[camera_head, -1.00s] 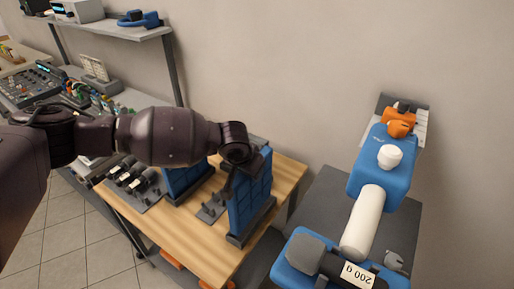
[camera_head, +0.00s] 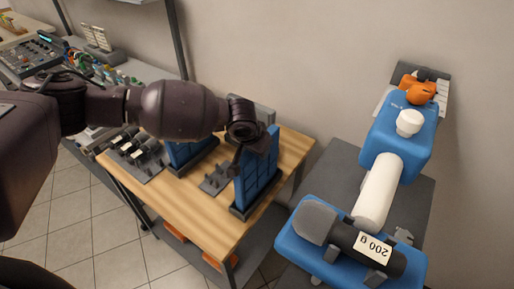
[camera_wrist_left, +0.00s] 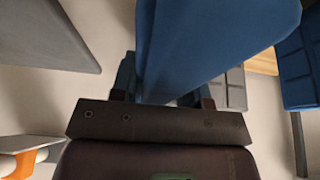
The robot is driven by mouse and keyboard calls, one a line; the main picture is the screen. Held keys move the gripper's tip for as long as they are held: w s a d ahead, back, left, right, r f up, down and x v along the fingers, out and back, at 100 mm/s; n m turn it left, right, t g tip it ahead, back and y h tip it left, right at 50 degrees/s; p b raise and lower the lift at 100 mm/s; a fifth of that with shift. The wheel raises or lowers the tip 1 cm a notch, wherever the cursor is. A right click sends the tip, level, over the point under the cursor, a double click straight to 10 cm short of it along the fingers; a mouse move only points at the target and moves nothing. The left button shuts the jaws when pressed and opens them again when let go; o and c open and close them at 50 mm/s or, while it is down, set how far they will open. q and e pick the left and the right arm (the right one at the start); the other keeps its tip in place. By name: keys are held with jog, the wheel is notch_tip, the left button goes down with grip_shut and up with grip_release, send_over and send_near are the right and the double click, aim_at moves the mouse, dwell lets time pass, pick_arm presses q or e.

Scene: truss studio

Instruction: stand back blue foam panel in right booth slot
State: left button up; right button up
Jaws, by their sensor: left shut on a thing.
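The right blue foam panel (camera_head: 258,172) stands upright at the right end of the wooden table, its foot at a dark slotted base (camera_head: 240,211). My left gripper (camera_head: 241,148) is at its upper left edge and shut on it. In the left wrist view the held panel (camera_wrist_left: 205,45) fills the space between the fingers (camera_wrist_left: 163,98). Whether its foot is fully seated is hard to tell. A second blue panel (camera_head: 188,154) stands to the left, partly behind my arm. My right gripper is not in view.
A grey fixture with small pegs (camera_head: 215,180) lies between the panels. A grey rack of dark cylinders (camera_head: 135,152) is on the table's left. The bare wooden table front (camera_head: 197,220) is clear. A blue device with a 200 g weight (camera_head: 370,248) stands at right.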

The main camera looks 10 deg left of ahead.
pick_arm(q)
jog(key=shift+f, duration=0.3)
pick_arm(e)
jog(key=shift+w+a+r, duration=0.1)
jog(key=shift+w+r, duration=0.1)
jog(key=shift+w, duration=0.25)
pick_arm(q)
jog(key=shift+p, duration=0.45)
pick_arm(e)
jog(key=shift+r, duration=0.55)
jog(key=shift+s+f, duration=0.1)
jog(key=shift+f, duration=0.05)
